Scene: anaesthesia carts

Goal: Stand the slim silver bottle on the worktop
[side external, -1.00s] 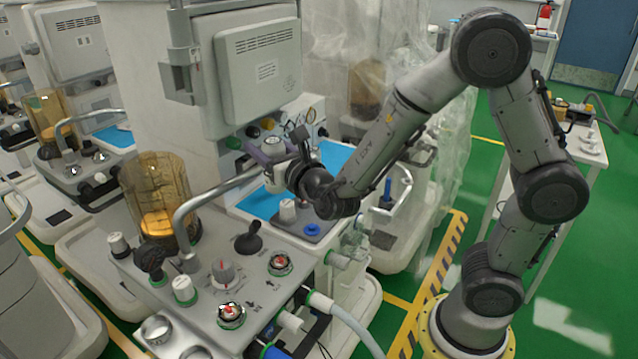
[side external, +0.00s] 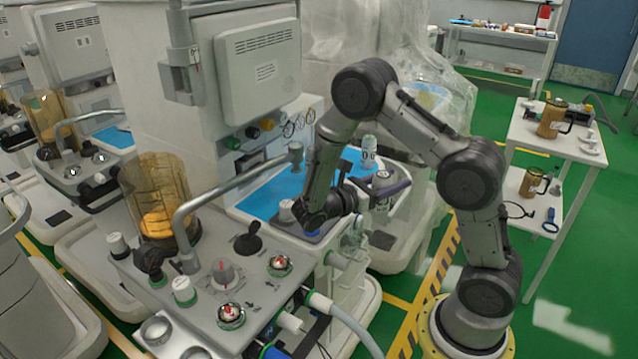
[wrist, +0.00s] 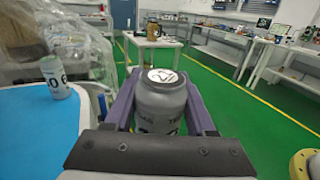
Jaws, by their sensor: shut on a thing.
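A silver-grey bottle (wrist: 161,102) with a pale, marked round top is between my gripper's purple fingers (wrist: 158,84) in the wrist view. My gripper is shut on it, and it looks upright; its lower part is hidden. In the side view my gripper (side external: 386,187) is near the right end of the blue worktop (side external: 262,200), with the bottle (side external: 383,178) small and partly covered. In the wrist view the worktop (wrist: 30,132) lies left of the held bottle, clear of it.
A pale can with dark figures (wrist: 55,78) stands at the worktop's far edge; it also shows in the side view (side external: 369,150). Clear plastic sheeting (wrist: 75,45) hangs behind. A curved metal pipe (side external: 235,183) rises beside the worktop. Much of the blue surface is bare.

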